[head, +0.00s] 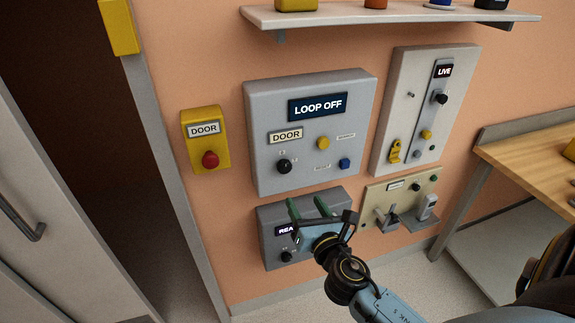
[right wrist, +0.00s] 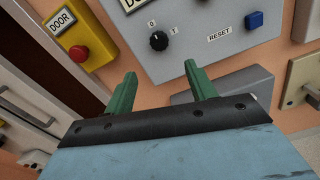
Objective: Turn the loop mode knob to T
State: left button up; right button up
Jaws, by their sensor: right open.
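The black loop mode knob (head: 284,166) is on the lower left of the grey door panel (head: 262,110), whose display (head: 318,107) reads LOOP OFF. In the right wrist view the knob (right wrist: 159,41) has the marks 0 and T above it; its exact pointing is too small to tell for sure. My right gripper (head: 307,207) is below the knob, apart from it, with its green fingers spread and nothing between them. In the right wrist view the knob shows just beyond the open fingertips (right wrist: 160,74). My left gripper is not in view.
A yellow door box with a red button (head: 210,159) is left of the panel. A yellow button (head: 323,143) and a blue reset button (head: 344,163) are right of the knob. A lower grey box (head: 268,218) is partly hidden behind my gripper. A shelf (head: 390,17) is above.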

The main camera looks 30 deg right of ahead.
aim_at(286, 168)
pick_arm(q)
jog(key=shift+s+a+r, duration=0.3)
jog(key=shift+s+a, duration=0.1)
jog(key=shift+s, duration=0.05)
pick_arm(e)
jog(key=x, duration=1.3)
jog(key=shift+w+d+r, duration=0.1)
jog(key=shift+r, duration=0.2)
jog(key=shift+c, duration=0.5)
jog(key=c, duration=0.9)
